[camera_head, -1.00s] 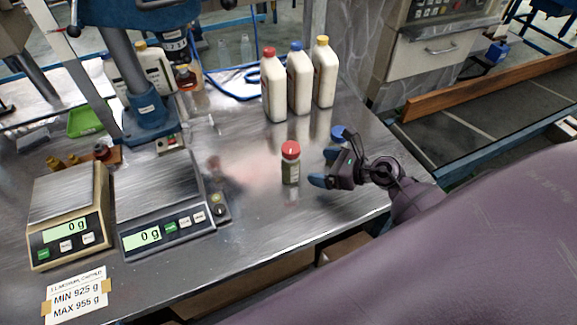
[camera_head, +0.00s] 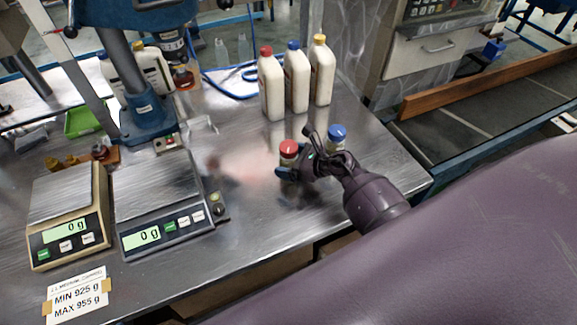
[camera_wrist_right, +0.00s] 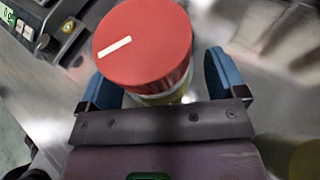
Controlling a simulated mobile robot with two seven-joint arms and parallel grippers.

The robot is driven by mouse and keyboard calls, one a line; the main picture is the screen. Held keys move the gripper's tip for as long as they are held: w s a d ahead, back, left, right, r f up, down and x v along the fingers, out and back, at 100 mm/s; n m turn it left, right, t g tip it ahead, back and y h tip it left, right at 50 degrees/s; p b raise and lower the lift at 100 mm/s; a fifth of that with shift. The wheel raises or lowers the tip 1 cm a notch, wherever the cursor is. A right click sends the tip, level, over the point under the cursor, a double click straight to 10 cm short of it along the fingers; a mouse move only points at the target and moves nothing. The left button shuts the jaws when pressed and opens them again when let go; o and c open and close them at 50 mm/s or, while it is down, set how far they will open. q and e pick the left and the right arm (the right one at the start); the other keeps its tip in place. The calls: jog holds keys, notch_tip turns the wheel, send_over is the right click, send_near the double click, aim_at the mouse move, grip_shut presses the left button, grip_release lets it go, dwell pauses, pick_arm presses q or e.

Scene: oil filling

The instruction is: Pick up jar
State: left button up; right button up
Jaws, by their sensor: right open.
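A small jar with a red lid (camera_head: 288,149) stands on the metal table, its body mostly hidden behind my right gripper in the head view. My right gripper (camera_head: 287,172) is open, low over the table at the jar. In the right wrist view the red lid (camera_wrist_right: 143,45) with a white stripe sits between the two blue finger pads of the gripper (camera_wrist_right: 160,82). Gaps show between the jar and the pads. A second jar with a blue lid (camera_head: 337,132) stands just to the right, partly behind my right arm. My left gripper is not in view.
White bottles with red (camera_head: 270,88), blue (camera_head: 297,80) and yellow (camera_head: 321,72) caps stand behind the jars. Two scales, a gold one (camera_head: 70,235) and a dark one (camera_head: 163,233), both reading 0 g, stand at left. The table between scales and jar is clear.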

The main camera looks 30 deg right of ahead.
jog(key=shift+w+a+f, duration=0.15)
jog(key=shift+w+a, duration=0.05)
jog(key=shift+c, duration=0.2)
jog(key=c, duration=1.1)
